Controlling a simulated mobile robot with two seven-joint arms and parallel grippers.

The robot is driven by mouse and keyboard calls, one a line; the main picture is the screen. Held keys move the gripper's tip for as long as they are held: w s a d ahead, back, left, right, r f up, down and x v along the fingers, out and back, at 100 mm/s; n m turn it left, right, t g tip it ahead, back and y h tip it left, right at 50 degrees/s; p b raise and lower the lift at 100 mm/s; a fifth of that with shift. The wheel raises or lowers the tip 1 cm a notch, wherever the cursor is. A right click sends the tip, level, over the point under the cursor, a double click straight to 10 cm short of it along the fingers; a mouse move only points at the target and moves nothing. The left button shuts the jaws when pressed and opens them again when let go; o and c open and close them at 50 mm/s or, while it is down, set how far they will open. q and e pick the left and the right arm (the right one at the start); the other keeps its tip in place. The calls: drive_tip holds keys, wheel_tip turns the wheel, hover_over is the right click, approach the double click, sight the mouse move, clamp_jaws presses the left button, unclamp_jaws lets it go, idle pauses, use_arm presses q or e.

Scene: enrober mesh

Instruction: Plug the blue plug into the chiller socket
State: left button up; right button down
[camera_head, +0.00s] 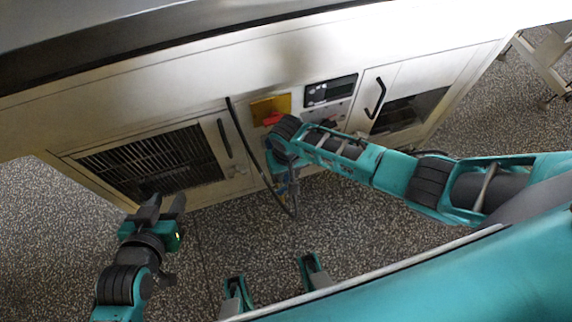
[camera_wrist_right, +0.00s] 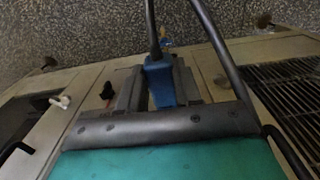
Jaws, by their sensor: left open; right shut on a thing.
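My right gripper (camera_wrist_right: 158,88) is shut on the blue plug (camera_wrist_right: 160,78), which sits between its two fingers in the right wrist view. A dark cable runs from the plug. In the head view my right gripper (camera_head: 284,170) is at the machine's front panel below the yellow plate, largely hidden by my own arm; the plug is hard to make out there. I cannot pick out the chiller socket or tell whether the plug touches it. My left gripper (camera_head: 163,208) is open and empty, in front of the left grille.
The machine's front has a left grille (camera_head: 150,162), a yellow plate (camera_head: 270,107), a red part (camera_head: 273,119), a dark display (camera_head: 330,90) and a door with a black handle (camera_head: 375,97). A black cable (camera_head: 243,140) hangs down the front. The speckled floor (camera_head: 230,240) is clear.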

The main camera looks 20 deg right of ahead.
drive_tip(key=shift+s, duration=0.25)
idle(0.4)
drive_tip(key=shift+r+p, duration=0.1)
drive_tip(key=shift+p, duration=0.25)
drive_tip(key=shift+p, duration=0.45)
idle(1.0)
drive_tip(key=shift+w+a+b, duration=0.1)
drive_tip(key=shift+w+b, duration=1)
drive_tip(key=shift+w, duration=0.85)
drive_tip(key=c, duration=0.7)
unclamp_jaws()
drive_tip(key=shift+s, duration=0.1)
